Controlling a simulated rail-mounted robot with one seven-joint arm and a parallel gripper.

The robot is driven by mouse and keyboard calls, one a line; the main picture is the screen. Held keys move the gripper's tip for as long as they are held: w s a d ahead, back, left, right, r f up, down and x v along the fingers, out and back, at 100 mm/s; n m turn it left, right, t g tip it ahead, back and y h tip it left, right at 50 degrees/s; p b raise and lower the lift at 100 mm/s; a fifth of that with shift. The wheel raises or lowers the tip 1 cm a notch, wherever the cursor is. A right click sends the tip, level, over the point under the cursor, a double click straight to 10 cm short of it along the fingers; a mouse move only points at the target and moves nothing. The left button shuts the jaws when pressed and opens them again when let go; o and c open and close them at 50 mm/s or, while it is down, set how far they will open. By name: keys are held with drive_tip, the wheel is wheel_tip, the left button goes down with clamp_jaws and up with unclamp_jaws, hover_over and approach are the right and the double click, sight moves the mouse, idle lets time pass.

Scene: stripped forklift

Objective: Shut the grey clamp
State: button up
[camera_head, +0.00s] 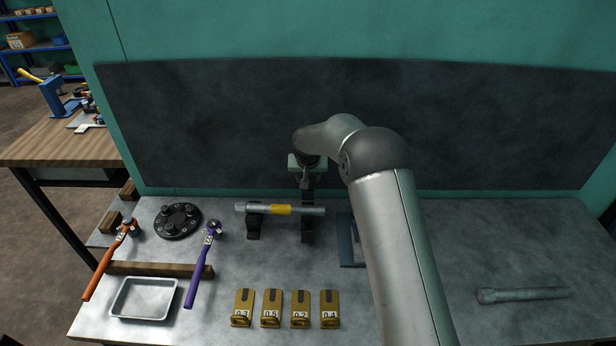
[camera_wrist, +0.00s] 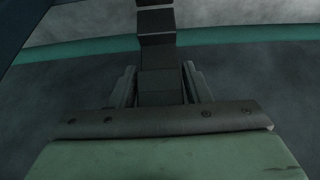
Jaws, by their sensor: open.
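A dark grey clamp (camera_head: 308,222) stands at the middle of the bench, at the right part of a metal rod (camera_head: 240,207) with a yellow band. My gripper (camera_head: 306,181) is above and behind the rod, pointing down over the clamp's upper part. In the wrist view, a dark jointed bar (camera_wrist: 158,55), which looks like the clamp's arm, runs between the two fingers of my open gripper (camera_wrist: 160,88). I see no clear finger contact with it. My gripper partly hides the clamp's top, so I cannot tell how its arm is angled.
A second dark support (camera_head: 254,224) holds the rod's left part. A blue object (camera_head: 346,245) lies to the right, partly behind my arm. Several yellow numbered blocks (camera_head: 271,308) line the front. A purple-handled tool (camera_head: 198,275) and a tray (camera_head: 143,299) are left. The right bench is mostly clear.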

drive_tip(key=shift+s+d+f+b, duration=0.1)
drive_tip(key=shift+s+f+b, duration=0.1)
drive_tip(key=shift+s+b, duration=0.85)
drive_tip(key=shift+s+d+f+b, duration=0.15)
drive_tip(key=shift+s+b, duration=0.55)
drive_tip(key=shift+s, duration=0.75)
drive_tip(key=shift+s+f+b, duration=0.25)
drive_tip(key=shift+s+b, duration=0.6)
drive_tip(key=shift+s, duration=0.4)
drive_tip(key=o, duration=0.6)
